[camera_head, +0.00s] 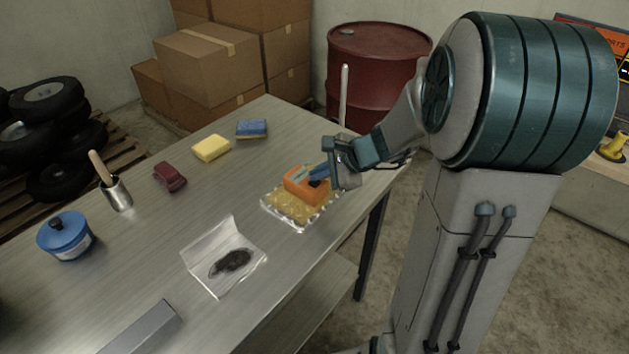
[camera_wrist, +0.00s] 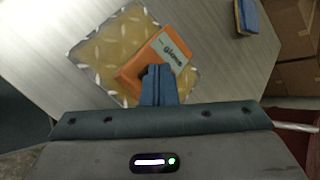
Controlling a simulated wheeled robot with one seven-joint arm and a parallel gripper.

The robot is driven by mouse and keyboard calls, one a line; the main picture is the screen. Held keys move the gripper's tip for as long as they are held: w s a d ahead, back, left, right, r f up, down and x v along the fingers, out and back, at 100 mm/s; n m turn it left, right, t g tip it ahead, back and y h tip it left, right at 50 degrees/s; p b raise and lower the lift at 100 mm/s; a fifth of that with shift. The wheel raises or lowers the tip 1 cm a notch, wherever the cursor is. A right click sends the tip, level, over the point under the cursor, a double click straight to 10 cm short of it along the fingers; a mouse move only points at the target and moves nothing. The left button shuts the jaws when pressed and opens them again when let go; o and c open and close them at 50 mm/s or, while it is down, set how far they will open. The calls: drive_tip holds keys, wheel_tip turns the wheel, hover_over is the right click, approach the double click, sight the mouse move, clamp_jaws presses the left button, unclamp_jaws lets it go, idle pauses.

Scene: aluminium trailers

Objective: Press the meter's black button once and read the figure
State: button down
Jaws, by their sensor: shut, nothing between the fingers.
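The meter is an orange box (camera_head: 303,192) on a yellowish, silver-edged tread-patterned plate (camera_head: 283,207) near the bench's right edge. In the wrist view the meter (camera_wrist: 133,79) lies tilted in the picture on the plate (camera_wrist: 104,48), with a pale label that seems to read "gloss". My gripper (camera_head: 317,174) is shut and empty, its blue fingertips over the meter's top at the near right side. In the wrist view the fingertips (camera_wrist: 158,70) cover part of the meter. A dark spot by the fingertips may be the button; contact cannot be told. No figure is legible.
A red drum (camera_head: 375,65) stands behind.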

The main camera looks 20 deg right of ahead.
sight(319, 185)
drive_tip(key=shift+f, duration=0.15)
idle(0.4)
drive_tip(key=shift+r+p, duration=0.55)
drive_tip(key=shift+r, duration=0.3)
wheel_tip(319, 185, up, 5)
drive_tip(key=p, duration=0.4)
idle(0.6)
drive_tip(key=s+r+n+g+h, duration=0.1)
drive_tip(key=s+n+h, duration=0.2)
drive_tip(key=s+n, duration=0.5)
drive_tip(key=s+r+n+g+h, duration=0.2)
drive_tip(key=s+n+h, duration=0.1)
drive_tip(key=s+n, duration=0.6)
drive_tip(key=s+a, duration=0.1)
drive_tip(key=s, duration=0.2)
drive_tip(key=shift+s+r+n+h, duration=0.25)
drive_tip(key=shift+s+n+h, duration=0.05)
drive_tip(key=shift+h, duration=0.1)
